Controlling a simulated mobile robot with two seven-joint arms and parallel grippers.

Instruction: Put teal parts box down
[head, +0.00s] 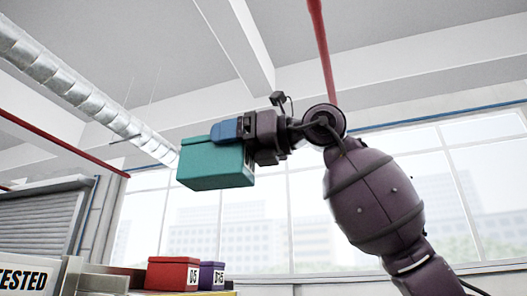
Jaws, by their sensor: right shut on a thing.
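The teal parts box (215,167) is held up in the air, near the middle of the head view, in front of the windows. My right gripper (229,131) comes in from the right and is shut on the box at its upper right side. Its blue finger shows against the box; the other finger is hidden. The box is tilted a little in the picture and touches nothing else that I can see. My left gripper is not in view.
A red box (173,274) marked 05 and a purple box (212,276) stand side by side at the lower left, below the teal box. A sign reading TESTED (25,277) is at the left edge. The air around the teal box looks clear.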

